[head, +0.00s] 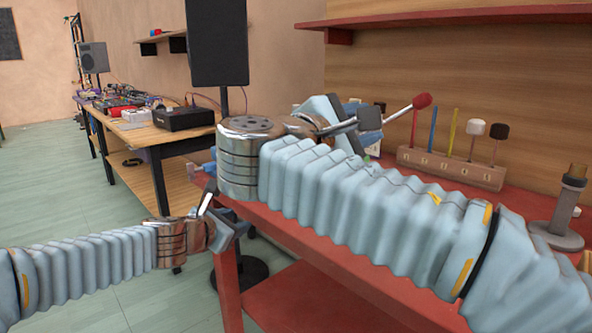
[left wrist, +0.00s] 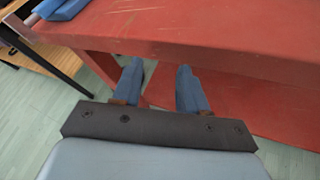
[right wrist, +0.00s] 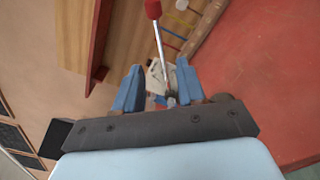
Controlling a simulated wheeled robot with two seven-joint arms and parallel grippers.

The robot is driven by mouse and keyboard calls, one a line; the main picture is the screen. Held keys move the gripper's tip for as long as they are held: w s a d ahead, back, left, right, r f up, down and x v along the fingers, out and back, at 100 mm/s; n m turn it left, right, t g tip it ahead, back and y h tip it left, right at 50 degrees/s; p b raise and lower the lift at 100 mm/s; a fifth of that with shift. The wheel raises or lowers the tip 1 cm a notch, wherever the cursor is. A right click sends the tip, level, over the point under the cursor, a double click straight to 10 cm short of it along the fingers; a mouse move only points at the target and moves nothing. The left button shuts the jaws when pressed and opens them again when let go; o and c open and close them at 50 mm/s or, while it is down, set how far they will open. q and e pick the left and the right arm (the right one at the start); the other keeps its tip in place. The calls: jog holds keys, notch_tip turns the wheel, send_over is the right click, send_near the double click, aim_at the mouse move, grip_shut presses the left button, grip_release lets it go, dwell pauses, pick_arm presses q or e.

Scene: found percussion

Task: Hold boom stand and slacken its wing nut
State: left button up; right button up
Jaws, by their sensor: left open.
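A thin rod with a red tip (head: 422,101) slants up over the red bench, beyond my right gripper (head: 350,122). In the right wrist view, the red-tipped rod (right wrist: 160,42) runs down towards the gap between my right fingers. My right gripper is open there; I cannot tell whether it touches anything. The rod may belong to the boom stand, but the stand's post and wing nut cannot be made out. My left gripper (head: 225,232) is open and empty, low in front of the bench's left end. The left wrist view shows its fingers (left wrist: 160,68) below the bench edge.
The red bench (head: 310,237) holds a wooden rack (head: 450,168) of mallets and a grey-based post (head: 556,236) at right. A red shelf (head: 450,17) hangs above. A black speaker (head: 217,42) and a table with electronics (head: 170,137) stand at left. Floor at left is clear.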

aim_at(396, 116)
pick_arm(q)
notch_tip(396, 116, up, 12)
jog(key=s+d+n+t+h, duration=0.1)
jog(key=s+n+t+h, duration=0.1)
jog(key=n, duration=0.1)
pick_arm(e)
jog(key=x, duration=1.3)
jog(key=shift+w+d, duration=0.25)
jog(key=shift+d, duration=0.1)
pick_arm(q)
jog(key=s+d+r+m+g+h, duration=0.1)
jog(key=s+d+r+m+h, duration=0.1)
jog(key=d, duration=0.4)
jog(key=s+d+r+m+g+h, duration=0.1)
jog(key=s+d+r+m+h, duration=0.1)
jog(key=d, duration=0.4)
jog(key=shift+s+d+r+m+g+h, duration=0.35)
jog(key=shift+s+h, duration=0.4)
jog(key=shift+h, duration=0.25)
pick_arm(e)
grip_shut()
pick_arm(q)
jog(key=shift+o, duration=0.3)
